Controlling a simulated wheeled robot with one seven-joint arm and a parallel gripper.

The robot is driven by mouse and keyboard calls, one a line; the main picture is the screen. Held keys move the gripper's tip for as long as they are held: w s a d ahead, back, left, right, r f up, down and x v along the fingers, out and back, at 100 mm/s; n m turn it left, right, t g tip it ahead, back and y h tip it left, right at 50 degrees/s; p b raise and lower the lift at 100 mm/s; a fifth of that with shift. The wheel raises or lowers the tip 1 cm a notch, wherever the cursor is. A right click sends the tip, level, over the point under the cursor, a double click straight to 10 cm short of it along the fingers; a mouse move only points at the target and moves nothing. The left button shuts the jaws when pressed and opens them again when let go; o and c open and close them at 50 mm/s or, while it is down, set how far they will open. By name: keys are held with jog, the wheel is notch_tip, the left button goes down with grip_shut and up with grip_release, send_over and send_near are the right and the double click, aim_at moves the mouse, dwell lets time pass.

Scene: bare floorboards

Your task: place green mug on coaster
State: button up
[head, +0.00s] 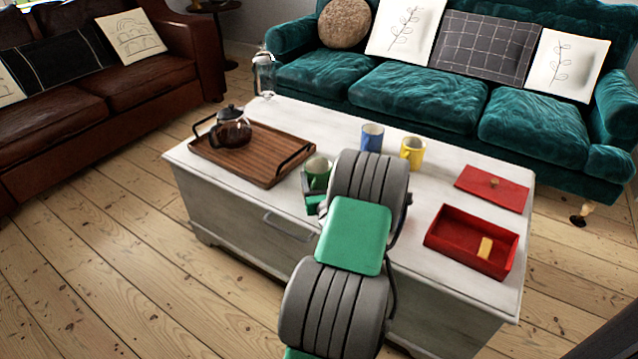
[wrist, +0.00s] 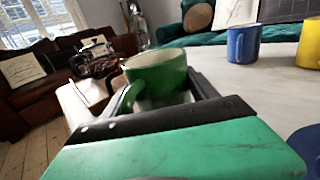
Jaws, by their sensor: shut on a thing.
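The green mug (head: 317,172) is upright between the fingers of my gripper (head: 314,196), near the front edge of the white coffee table. The wrist view shows the mug (wrist: 158,72) up close, its handle towards the lower left. My gripper (wrist: 160,98) is shut on it, a finger on each side. I cannot tell whether the mug's base touches the table. A dark blue rounded thing (wrist: 306,142), perhaps the coaster, is cut off at the wrist view's right edge. My arm covers that part of the table in the head view.
On the white table (head: 300,118) stand a blue mug (head: 372,138), a yellow mug (head: 412,152) and a wooden tray (head: 270,172) with a coffee pot (head: 231,130). A red box (head: 462,262) and red lid (head: 505,190) lie at the right. Sofas stand behind and left.

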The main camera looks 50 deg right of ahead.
jog(key=o, duration=1.7)
jog(key=shift+f, duration=0.1)
jog(key=shift+r, duration=0.3)
jog(key=b+v, duration=0.1)
jog(key=v, duration=1.1)
jog(key=shift+f, duration=0.1)
